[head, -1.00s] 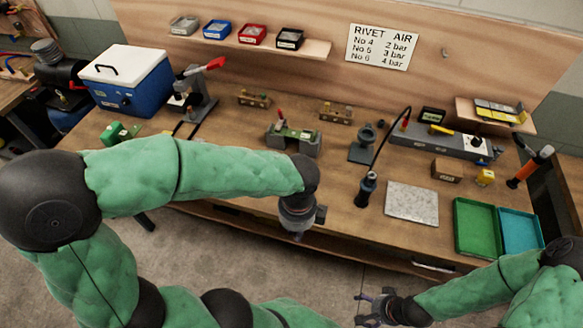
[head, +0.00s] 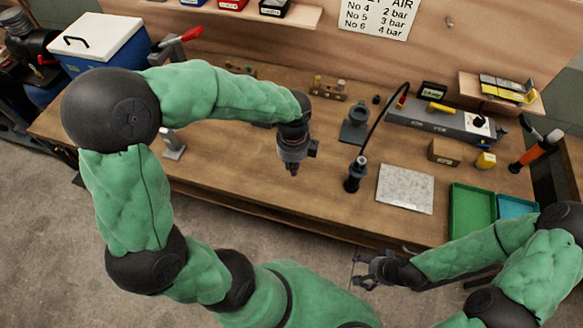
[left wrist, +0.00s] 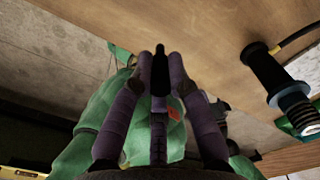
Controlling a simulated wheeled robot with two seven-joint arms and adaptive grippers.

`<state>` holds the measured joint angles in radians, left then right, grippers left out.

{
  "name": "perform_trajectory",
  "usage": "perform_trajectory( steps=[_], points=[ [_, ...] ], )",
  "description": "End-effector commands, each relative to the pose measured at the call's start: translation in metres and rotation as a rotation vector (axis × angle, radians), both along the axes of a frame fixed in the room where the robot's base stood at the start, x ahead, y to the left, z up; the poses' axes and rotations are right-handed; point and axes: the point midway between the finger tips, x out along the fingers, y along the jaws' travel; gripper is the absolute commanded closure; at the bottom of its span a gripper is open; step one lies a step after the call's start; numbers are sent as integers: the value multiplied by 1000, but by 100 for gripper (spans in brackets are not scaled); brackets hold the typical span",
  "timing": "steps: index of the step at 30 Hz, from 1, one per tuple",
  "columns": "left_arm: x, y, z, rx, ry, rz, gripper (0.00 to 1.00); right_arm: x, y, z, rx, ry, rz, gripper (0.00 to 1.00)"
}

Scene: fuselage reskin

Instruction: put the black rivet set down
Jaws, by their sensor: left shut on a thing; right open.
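My left gripper (head: 293,168) is over the front part of the wooden bench, left of the black corded tool. In the left wrist view its two fingers (left wrist: 160,70) are shut on the slim black rivet set (left wrist: 160,75), which points away between the fingertips. In the head view the rivet set is too small to make out clearly. I cannot tell its exact height above the bench. My right gripper (head: 366,270) is open and empty, low in front of the bench's front edge.
The black corded tool (head: 355,176) stands upright right of my left gripper; it also shows in the left wrist view (left wrist: 265,70). Beyond are a grey stand (head: 358,122) and a small rack (head: 328,88). A speckled plate (head: 405,189) and green tray (head: 471,213) lie right. Bench left of the gripper (head: 225,165) is clear.

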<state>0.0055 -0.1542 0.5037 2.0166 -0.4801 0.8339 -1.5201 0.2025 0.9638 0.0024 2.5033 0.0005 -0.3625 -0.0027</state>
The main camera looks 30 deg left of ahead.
Motion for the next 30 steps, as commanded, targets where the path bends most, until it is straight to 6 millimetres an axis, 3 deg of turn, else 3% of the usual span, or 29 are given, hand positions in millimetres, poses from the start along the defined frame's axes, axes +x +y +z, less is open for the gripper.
perform_trajectory(
  steps=[3,7,14,21,30],
  points=[
    [12,9,-21,1,2,3,100,0,0,-8,0,0,0,18],
    [21,14,-31,1,0,0,100,0,0,-10,0,0,0,18],
    [28,19,-42,0,1,1,100,0,0,-13,0,0,0,18],
    [29,20,-73,1,2,0,100,0,0,-23,0,0,0,18],
    [30,20,-74,0,-1,1,100,0,0,-22,0,0,0,18]
  ],
)
